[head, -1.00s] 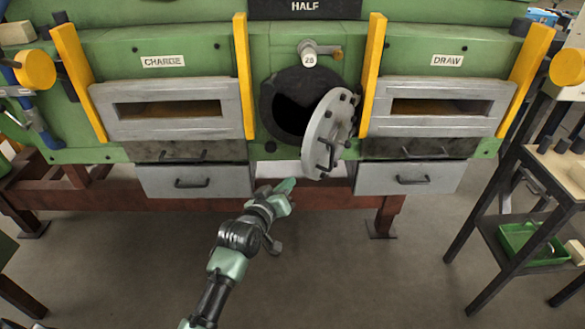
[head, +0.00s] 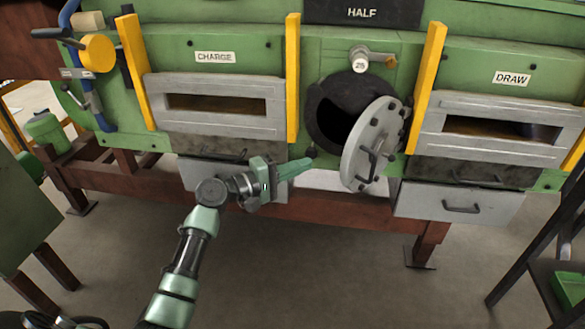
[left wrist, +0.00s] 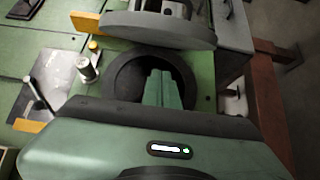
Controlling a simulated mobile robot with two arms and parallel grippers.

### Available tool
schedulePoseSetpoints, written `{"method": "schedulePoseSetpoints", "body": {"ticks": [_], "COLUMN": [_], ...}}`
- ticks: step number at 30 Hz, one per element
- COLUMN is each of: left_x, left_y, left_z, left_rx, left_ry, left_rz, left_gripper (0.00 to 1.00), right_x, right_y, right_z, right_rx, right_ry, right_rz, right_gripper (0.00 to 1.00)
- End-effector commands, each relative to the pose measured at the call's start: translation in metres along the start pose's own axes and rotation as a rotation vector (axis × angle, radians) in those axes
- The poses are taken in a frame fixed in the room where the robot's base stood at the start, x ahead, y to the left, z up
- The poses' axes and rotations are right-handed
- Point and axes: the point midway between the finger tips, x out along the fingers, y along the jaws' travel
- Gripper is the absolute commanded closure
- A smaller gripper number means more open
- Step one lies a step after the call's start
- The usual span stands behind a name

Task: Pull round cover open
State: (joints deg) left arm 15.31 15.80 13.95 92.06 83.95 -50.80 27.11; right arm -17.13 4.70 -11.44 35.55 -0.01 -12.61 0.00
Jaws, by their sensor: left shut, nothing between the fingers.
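The round cover (head: 364,158) is a grey bolted disc with a dark handle (head: 369,165). It stands swung out on its right-side hinge, and the dark round opening (head: 335,125) shows behind it. In the left wrist view the cover (left wrist: 160,28) is at the top, with the opening (left wrist: 128,77) below it. My left gripper (head: 312,153) is shut and empty, just left of the cover's lower edge and apart from the handle. In the left wrist view its green fingers (left wrist: 164,88) show against the opening. My right gripper is not in view.
The CHARGE slot (head: 217,104) is at left and the DRAW slot (head: 501,130) at right, beside yellow bars. Grey drawers hang below. A dark rack (head: 535,240) stands at the right. The floor in front is clear.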

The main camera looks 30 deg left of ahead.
Motion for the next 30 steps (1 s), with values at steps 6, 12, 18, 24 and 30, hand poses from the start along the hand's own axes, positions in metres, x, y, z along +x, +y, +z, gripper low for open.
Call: {"method": "schedulePoseSetpoints", "body": {"ticks": [6,12,18,24,30], "left_x": [0.048,0.055,0.057,0.057,0.057], "left_y": [0.003,0.002,0.0,-0.001,0.0], "left_z": [0.0,0.029,0.038,0.039,0.041], "left_rx": [-0.002,0.0,0.001,0.001,0.001], "left_ry": [-0.001,-0.001,0.002,0.002,0.006], "left_rz": [0.002,-0.001,-0.001,-0.001,-0.001], "left_gripper": [1.0,1.0,1.0,1.0,1.0], "right_x": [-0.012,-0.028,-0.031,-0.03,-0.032], "right_y": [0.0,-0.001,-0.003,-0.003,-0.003], "right_z": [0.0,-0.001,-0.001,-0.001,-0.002], "right_rx": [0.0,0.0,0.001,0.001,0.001], "right_ry": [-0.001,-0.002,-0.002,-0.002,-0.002], "right_rz": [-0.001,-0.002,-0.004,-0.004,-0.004], "right_gripper": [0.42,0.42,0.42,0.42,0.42]}}
